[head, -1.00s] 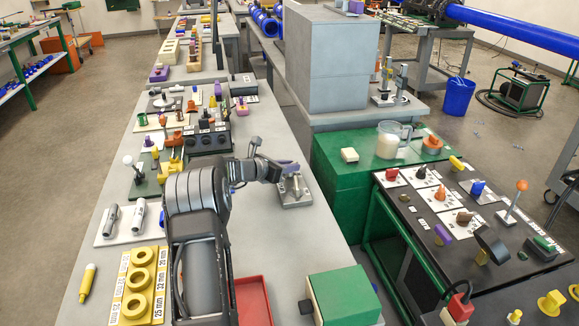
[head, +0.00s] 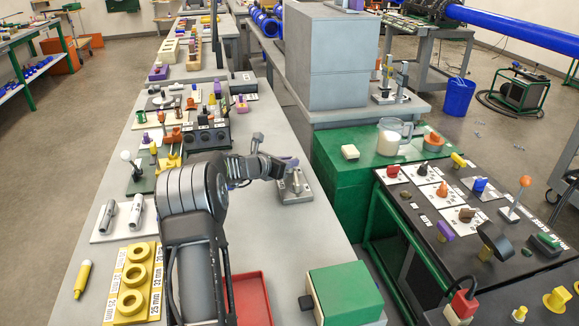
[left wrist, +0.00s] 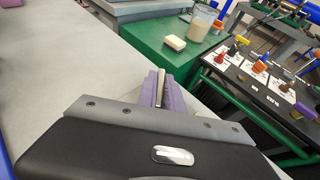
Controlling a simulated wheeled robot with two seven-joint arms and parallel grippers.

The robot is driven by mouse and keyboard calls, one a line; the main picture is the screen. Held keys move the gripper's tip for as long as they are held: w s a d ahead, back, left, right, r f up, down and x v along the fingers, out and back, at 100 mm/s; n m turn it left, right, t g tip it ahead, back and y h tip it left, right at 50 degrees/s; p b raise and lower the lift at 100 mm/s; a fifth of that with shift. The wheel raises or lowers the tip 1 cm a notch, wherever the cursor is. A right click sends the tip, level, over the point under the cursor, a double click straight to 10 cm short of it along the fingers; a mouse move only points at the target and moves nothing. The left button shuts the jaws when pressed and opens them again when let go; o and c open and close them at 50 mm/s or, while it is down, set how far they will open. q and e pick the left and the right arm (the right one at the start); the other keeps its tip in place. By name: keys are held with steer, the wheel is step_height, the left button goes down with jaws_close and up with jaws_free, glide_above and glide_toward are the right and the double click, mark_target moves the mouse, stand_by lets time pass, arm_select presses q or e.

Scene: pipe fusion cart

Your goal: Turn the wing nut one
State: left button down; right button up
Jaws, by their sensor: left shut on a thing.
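A grey metal fixture plate (head: 299,197) lies near the right edge of the long grey table, with a silver upright part, apparently the wing nut (head: 296,181), on it. My left gripper (head: 290,163) reaches over the table from the left and is at the top of this part. In the left wrist view its purple fingers (left wrist: 157,92) are closed around a slim metal piece (left wrist: 160,86), which looks like a wing of the nut. The fingers and the hand hide most of the nut. My right gripper is not in view.
A green cabinet with a white block (head: 350,152) and a clear jug (head: 389,139) stands right of the table. A green and cream box (head: 344,295) and a red tray (head: 250,300) lie in front. Yellow ring gauges (head: 133,281) are at the left. Bare table surrounds the plate.

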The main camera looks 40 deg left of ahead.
arm_select(q)
steer(key=c, duration=1.5)
jaws_free()
steer(key=b+v, duration=0.1)
steer(key=v, duration=0.7)
steer(key=shift+w, duration=0.1)
